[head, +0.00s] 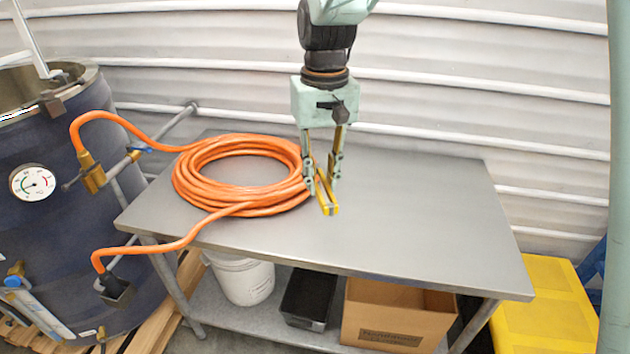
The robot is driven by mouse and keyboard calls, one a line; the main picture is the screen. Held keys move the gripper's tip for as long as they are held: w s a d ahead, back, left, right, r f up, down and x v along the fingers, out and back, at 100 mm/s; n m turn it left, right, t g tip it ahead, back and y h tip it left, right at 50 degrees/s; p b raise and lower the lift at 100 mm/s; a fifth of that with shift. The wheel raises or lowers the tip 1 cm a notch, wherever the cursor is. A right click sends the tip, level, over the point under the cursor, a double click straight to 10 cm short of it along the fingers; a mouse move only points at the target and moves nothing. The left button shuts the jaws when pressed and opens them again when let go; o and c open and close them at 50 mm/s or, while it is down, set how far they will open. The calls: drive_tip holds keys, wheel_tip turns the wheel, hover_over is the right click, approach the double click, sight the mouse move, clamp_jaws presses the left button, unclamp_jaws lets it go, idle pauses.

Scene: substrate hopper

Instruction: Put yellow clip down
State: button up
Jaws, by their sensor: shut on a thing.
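The yellow clip (327,203) is a slim yellow bar in the head view, near the middle of the grey metal table (420,210). My gripper (324,187) points straight down over the table and is shut on the yellow clip, with one finger on each side of it. The clip's near end sticks out toward the table's front edge. I cannot tell whether the clip touches the tabletop or hangs just above it. The far part of the clip is partly hidden by the fingers.
A coiled orange hose (240,175) lies close to the left of my gripper, its ends running to a dark tank (60,210). The tabletop to the right is clear. Below are a white bucket (240,278), black bin (308,298) and cardboard box (395,315); a yellow container (545,305) stands right.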

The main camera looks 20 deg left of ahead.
idle(0.4)
drive_tip(key=w+d+f+m+p, duration=0.1)
drive_tip(key=w+d+f+p, duration=0.1)
drive_tip(key=w+d+f, duration=0.2)
drive_tip(key=w+d+f+m+p, duration=0.2)
drive_tip(key=w+d+f, duration=0.3)
drive_tip(key=w+f, duration=0.1)
drive_tip(key=w+d+f+m+p, duration=0.2)
drive_tip(key=w+d+f, duration=0.3)
drive_tip(key=w+f, duration=0.1)
drive_tip(key=shift+w+d+f, duration=0.1)
drive_tip(key=shift+w+d, duration=0.1)
drive_tip(key=shift+w, duration=0.45)
drive_tip(key=shift+a, duration=0.15)
hover_over(345, 203)
drive_tip(key=shift+d+f+p, duration=0.3)
drive_tip(key=shift+f+p, duration=0.15)
drive_tip(key=shift+f, duration=0.25)
drive_tip(key=shift+a, duration=0.1)
drive_tip(key=shift+w+a, duration=0.1)
drive_tip(key=shift+a, duration=0.2)
drive_tip(key=shift+f, duration=1.8)
drive_tip(key=shift+f, duration=0.2)
